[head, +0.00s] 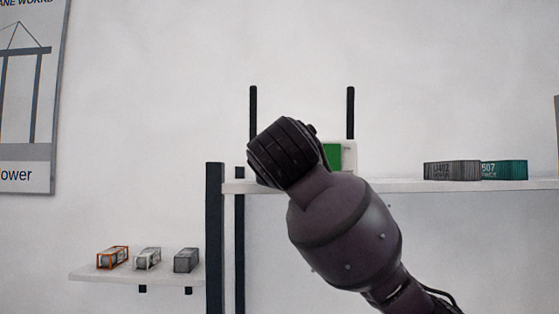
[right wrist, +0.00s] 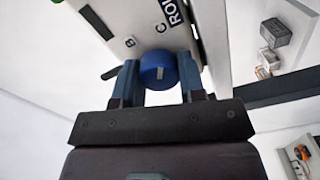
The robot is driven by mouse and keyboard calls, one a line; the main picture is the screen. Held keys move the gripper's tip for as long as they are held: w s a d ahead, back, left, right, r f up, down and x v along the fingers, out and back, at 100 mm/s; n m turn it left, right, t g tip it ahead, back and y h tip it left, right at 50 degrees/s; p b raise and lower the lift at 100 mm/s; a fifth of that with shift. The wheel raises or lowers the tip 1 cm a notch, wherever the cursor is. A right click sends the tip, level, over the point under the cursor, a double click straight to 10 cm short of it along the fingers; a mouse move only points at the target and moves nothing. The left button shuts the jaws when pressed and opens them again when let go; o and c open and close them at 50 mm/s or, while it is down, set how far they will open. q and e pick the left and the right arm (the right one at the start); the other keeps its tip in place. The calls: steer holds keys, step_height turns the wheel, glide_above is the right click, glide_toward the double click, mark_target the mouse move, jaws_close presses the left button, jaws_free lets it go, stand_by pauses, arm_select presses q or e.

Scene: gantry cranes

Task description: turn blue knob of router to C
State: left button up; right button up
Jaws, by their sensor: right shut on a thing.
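The router (right wrist: 150,20), a white box, fills the top of the right wrist view. Its blue knob (right wrist: 158,78) sits between the two blue fingers of my right gripper (right wrist: 158,68), which is shut on it. The knob has a pale mark on its face; I cannot tell which letter it points to. In the head view my right arm hides most of the router (head: 349,158); a white edge and green panel show. My left gripper is not in view.
The white shelf (head: 410,186) holds a grey container (head: 452,170) and a teal container (head: 505,170) at the right. A lower shelf (head: 120,274) at left bears three small container models (head: 147,258). Two black rods (head: 253,112) rise behind my arm.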

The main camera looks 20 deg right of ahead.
steer(key=o, duration=0.9)
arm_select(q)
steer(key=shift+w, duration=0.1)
arm_select(e)
steer(key=shift+o, duration=0.2)
arm_select(q)
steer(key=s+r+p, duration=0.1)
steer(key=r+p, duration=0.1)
steer(key=p, duration=0.2)
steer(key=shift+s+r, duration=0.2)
arm_select(e)
steer(key=v, duration=1)
steer(key=shift+s, duration=0.3)
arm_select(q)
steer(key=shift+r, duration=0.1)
arm_select(e)
steer(key=shift+s, duration=0.1)
